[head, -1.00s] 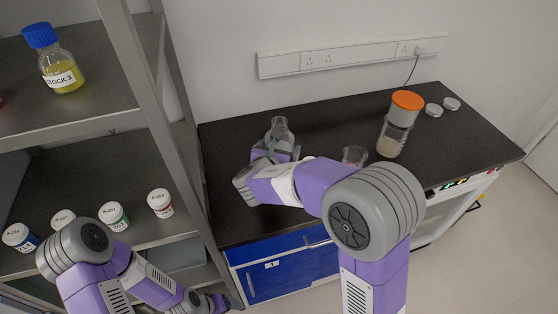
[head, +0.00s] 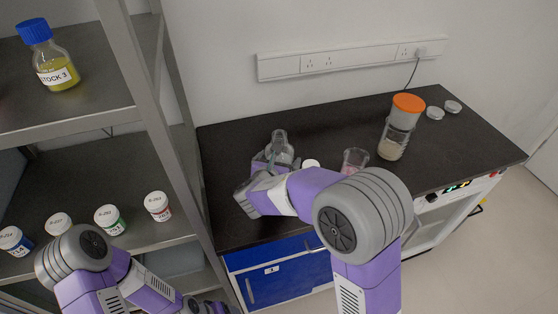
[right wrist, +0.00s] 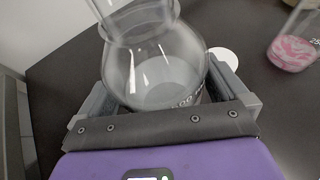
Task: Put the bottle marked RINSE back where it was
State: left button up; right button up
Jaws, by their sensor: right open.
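I can read no RINSE label in either view. A clear round-bodied glass vessel (head: 280,148) with a neck stands on the dark bench. It also shows large in the right wrist view (right wrist: 155,70), with part of a printed marking that I cannot fully read. My right gripper (head: 270,163) is open, with its fingers (right wrist: 165,105) on either side of the vessel's body; whether they touch it I cannot tell. My left arm is at the lower left, and its fingers are not visible.
A beaker with pink contents (head: 355,160) and a white disc (head: 310,163) are right of the vessel. An orange-capped jar (head: 400,128) stands further right. The left shelf (head: 85,125) holds a STOCK 3 bottle (head: 56,66) and several white-capped jars (head: 158,206).

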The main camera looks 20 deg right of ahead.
jog(key=shift+s+a+r, duration=0.1)
jog(key=shift+s+r, duration=0.05)
jog(key=shift+r, duration=0.1)
jog(key=p+v, duration=0.3)
jog(key=v, duration=0.8)
jog(key=shift+s, duration=0.25)
jog(key=shift+a, duration=0.1)
